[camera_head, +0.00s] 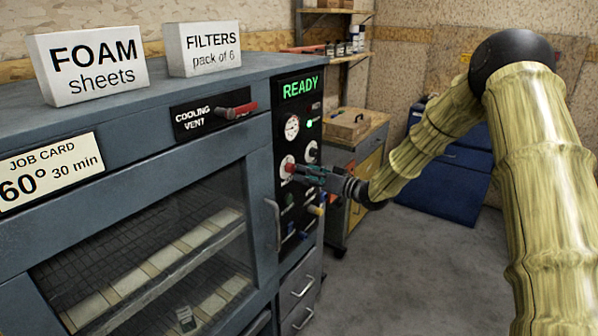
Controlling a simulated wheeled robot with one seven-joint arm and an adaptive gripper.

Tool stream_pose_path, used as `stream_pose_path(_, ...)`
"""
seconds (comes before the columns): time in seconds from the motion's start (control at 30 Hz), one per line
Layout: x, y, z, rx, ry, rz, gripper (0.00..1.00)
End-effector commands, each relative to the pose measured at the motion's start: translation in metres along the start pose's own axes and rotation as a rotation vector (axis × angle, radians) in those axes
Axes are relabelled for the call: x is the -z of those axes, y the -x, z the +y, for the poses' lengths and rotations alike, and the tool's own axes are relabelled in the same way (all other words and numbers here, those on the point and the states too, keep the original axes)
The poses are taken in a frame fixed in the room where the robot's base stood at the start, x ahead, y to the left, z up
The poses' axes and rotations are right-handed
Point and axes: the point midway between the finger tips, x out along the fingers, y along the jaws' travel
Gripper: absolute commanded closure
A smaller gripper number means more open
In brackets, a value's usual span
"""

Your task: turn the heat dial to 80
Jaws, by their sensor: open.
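The black control panel (297,215) is on the right of a grey-blue oven cabinet. A dial with a pale face and a red centre (287,168) sits at its left, below a round gauge (292,127). A second pale dial (311,151) is to its right. Labels are too small to tell which is the heat dial, and no dial setting is readable. My gripper (297,171) is open with its fingertips at the red-centred dial; I cannot tell whether they touch it. A green READY display (300,87) is lit above.
A job card (48,172) reads 60° 30 min. A red-handled cooling vent lever (236,111) and the oven door handle (273,224) stick out nearby. Below my gripper are small coloured switches (316,210). The floor (425,270) at right is clear.

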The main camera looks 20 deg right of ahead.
Motion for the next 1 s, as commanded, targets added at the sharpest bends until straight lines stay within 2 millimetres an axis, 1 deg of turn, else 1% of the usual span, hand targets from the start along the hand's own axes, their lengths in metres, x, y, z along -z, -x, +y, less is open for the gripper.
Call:
stream_pose_path(0.03, 0.001, 0.010, 0.000, -0.002, -0.002, 0.002, 0.49)
stream_pose_path(0.2, 0.001, 0.040, 0.001, -0.001, -0.002, 0.003, 0.49)
stream_pose_path(0.3, 0.001, 0.054, 0.001, -0.002, -0.001, 0.002, 0.49)
stream_pose_path(0.4, 0.001, 0.064, 0.001, -0.001, -0.001, 0.002, 0.49)
stream_pose_path(0.6, 0.000, 0.073, 0.002, -0.001, -0.001, 0.002, 0.49)
stream_pose_path(1.0, 0.000, 0.073, 0.001, 0.000, -0.001, 0.001, 0.49)
